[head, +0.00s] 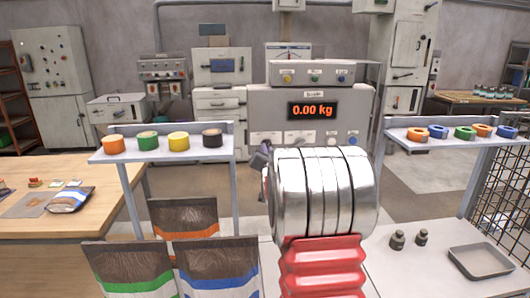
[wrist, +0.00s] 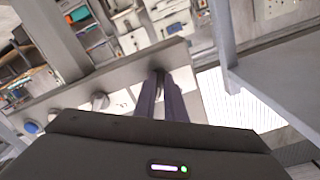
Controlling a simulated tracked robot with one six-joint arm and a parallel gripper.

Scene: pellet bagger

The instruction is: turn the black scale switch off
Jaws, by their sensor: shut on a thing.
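The scale panel (head: 262,108) is a grey box with an orange display (head: 312,111) reading 0.00 kg. In the wrist view its face (wrist: 125,75) runs slantwise across the picture. My gripper (head: 260,160) is at the lower left of this panel, partly hidden behind my arm. In the wrist view the two dark fingers of my gripper (wrist: 160,82) are close together at the panel face, shut on the black scale switch. The switch is almost wholly hidden between the fingertips, and its position cannot be read. In the head view I cannot make it out.
A shelf of coloured rolls (head: 162,155) stands left of the panel, another shelf (head: 455,148) right. Filled bags (head: 130,268) stand below left. Two dark weights (head: 397,241) and a grey tray (head: 480,261) are at lower right. A blue knob (wrist: 32,127) sits along the panel.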

